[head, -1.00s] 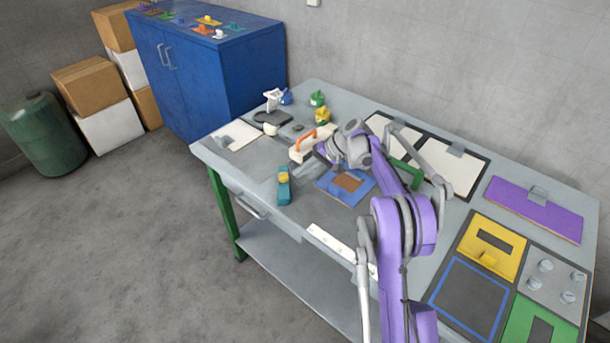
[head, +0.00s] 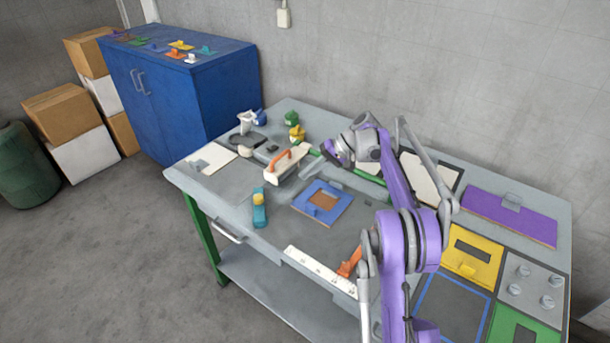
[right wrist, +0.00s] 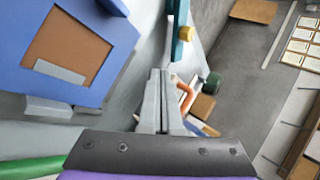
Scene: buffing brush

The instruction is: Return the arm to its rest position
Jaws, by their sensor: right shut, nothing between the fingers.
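My right gripper (head: 313,168) is shut and empty above the workbench (head: 225,205), near the brush's right end in the head view. Its closed grey fingers also show in the right wrist view (right wrist: 160,95). The brush (head: 287,166) is a pale block with an orange handle (head: 283,158). It lies on the bench, and the gripper does not hold it. In the right wrist view the orange handle (right wrist: 187,98) shows beyond the fingers, partly hidden. My left gripper is out of view.
A blue frame with a brown centre (head: 322,202) lies on the bench below the gripper. A teal tool (head: 259,212) lies left of it. An orange item (head: 350,262) is at the front edge, partly behind my arm. A purple panel (head: 510,214) is at the right.

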